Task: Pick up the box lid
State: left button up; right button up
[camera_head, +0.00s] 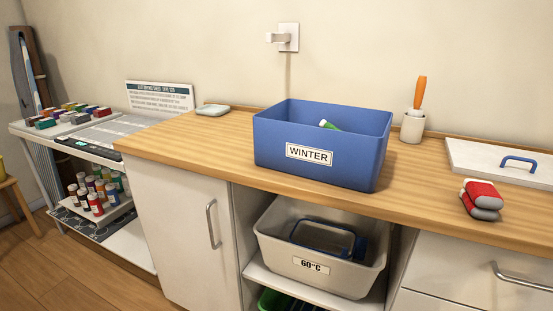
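A flat pale lid (484,162) with a raised blue handle (518,163) lies on the wooden counter at the far right; its right end is cut off by the picture edge. A blue box (277,155) labelled WINTER stands open on the middle of the counter, with something green and white (328,125) inside; the rest of its inside is hidden. Neither of my grippers is in view, and nothing touches the lid.
A red and grey folded bundle (482,198) lies just in front of the lid. A white cup with an orange-handled tool (412,128) stands between box and lid. A white bin (285,257) sits on the shelf below. The counter (200,143) left of the box is mostly clear.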

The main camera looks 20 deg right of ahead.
aim_at(523, 168)
jog(key=z, duration=2.15)
